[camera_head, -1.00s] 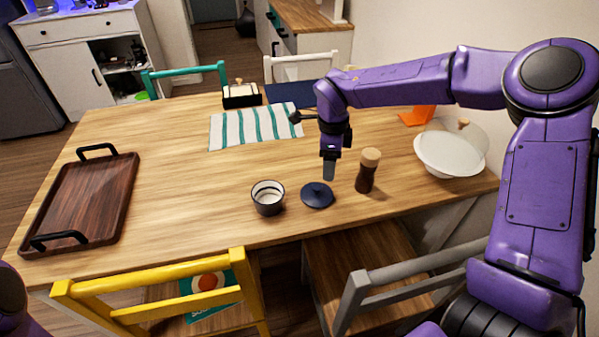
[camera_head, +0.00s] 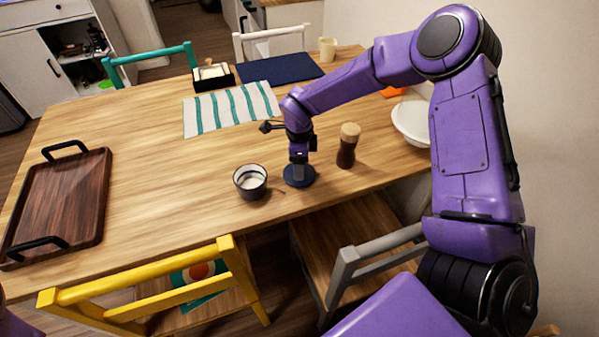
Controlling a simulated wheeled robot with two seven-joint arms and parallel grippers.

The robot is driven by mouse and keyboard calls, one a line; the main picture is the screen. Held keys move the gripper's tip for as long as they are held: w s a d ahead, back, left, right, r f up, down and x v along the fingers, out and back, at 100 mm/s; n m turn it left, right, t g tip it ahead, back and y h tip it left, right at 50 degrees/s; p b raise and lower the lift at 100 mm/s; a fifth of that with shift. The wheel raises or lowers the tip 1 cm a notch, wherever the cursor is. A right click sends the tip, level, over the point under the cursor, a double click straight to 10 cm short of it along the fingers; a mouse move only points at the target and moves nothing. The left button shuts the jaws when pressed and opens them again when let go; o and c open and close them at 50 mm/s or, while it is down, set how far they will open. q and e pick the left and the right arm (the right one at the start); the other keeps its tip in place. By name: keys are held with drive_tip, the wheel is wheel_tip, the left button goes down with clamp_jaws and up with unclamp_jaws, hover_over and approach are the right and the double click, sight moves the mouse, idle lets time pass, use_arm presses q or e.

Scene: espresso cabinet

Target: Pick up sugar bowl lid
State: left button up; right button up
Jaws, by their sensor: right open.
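The sugar bowl lid (camera_head: 304,181) is a dark blue disc lying on the wooden table near its front edge. The sugar bowl (camera_head: 251,183) is a small dark cup with white contents, open at the top, just left of the lid. My right gripper (camera_head: 298,175) points down right over the lid, its fingertips at or just above the middle of it. The gripper is open, and the fingers hide the lid's centre and any knob. Whether they touch the lid cannot be told. My left gripper is not in view.
A brown shaker with a wooden top (camera_head: 347,146) stands close to the right of the gripper. A white bowl (camera_head: 411,122) is further right, partly behind my arm. A wooden tray (camera_head: 60,205) lies at the left. The table's middle left is clear.

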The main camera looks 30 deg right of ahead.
drive_tip(key=c, duration=1.1)
drive_tip(key=shift+r, duration=0.1)
